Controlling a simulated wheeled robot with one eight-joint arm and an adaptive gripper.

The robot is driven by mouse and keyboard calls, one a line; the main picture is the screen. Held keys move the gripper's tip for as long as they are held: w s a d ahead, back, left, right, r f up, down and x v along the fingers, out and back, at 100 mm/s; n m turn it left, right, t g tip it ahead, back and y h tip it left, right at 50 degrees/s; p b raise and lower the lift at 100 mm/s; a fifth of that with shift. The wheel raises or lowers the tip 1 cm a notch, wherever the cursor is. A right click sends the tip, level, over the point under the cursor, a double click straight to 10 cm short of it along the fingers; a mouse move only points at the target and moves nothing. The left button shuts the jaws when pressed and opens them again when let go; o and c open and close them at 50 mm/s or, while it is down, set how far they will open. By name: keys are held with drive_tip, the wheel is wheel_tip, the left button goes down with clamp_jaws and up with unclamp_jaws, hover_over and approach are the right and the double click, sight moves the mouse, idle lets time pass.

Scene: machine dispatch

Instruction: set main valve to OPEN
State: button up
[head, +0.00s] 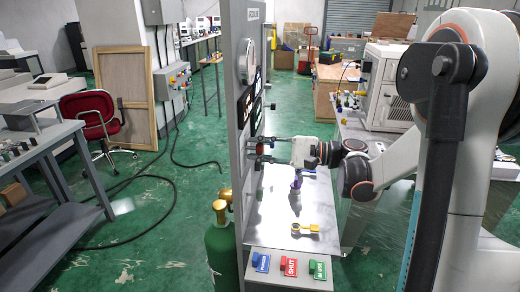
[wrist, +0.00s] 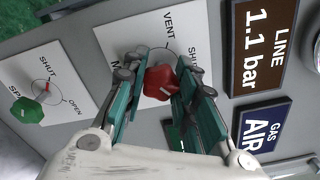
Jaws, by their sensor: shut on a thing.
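A red valve knob (wrist: 158,84) sits on a white plate (wrist: 122,38) on the grey panel. The plate's visible marks read VENT, SHUT and a word starting with M; the rest is hidden by my gripper. My gripper (wrist: 161,76) has its two teal fingers on either side of the red knob and is shut on it. Which mark the knob points to cannot be told. In the head view, my gripper (head: 268,148) reaches from the right to the panel's face, and the knob is small there.
A green knob (wrist: 28,110) on a second plate marked SHUT and OPEN is nearby. LINE 1.1 bar (wrist: 262,40) and GAS AIR (wrist: 264,128) signs are beside it. Below my arm, a bench carries blue (head: 261,262), red (head: 289,266) and green tags (head: 317,270) and a yellow part (head: 305,228).

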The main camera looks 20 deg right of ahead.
drive_tip(key=shift+m, duration=0.5)
drive_tip(key=o, duration=1.1)
drive_tip(key=shift+d, duration=0.1)
drive_tip(key=v, duration=1.2)
